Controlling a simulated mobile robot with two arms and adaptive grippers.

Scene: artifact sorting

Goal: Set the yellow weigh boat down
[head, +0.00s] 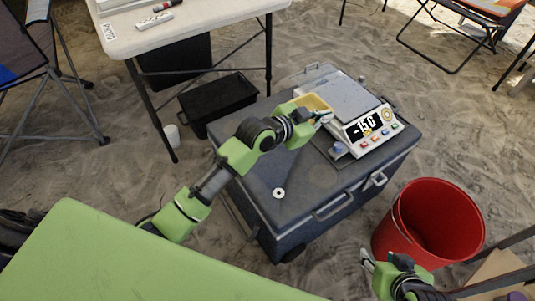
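The yellow weigh boat (311,102) is at the left edge of the scale, above the dark grey case. My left gripper (323,115) is at the boat's near right edge and appears shut on it. My gripper and wrist partly hide the boat, and I cannot tell whether its underside touches anything. The white scale (362,131) stands on the case and its display reads about -15.0. My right gripper (367,260) is low at the right, left of the red bucket, empty, with its fingers apart.
The dark grey case (310,187) has free lid space in front of the scale, where a small white ring (279,193) lies. A small blue-grey object (338,151) is at the scale's front left corner. The red bucket (422,218) stands right of the case. A white table (215,12) is behind.

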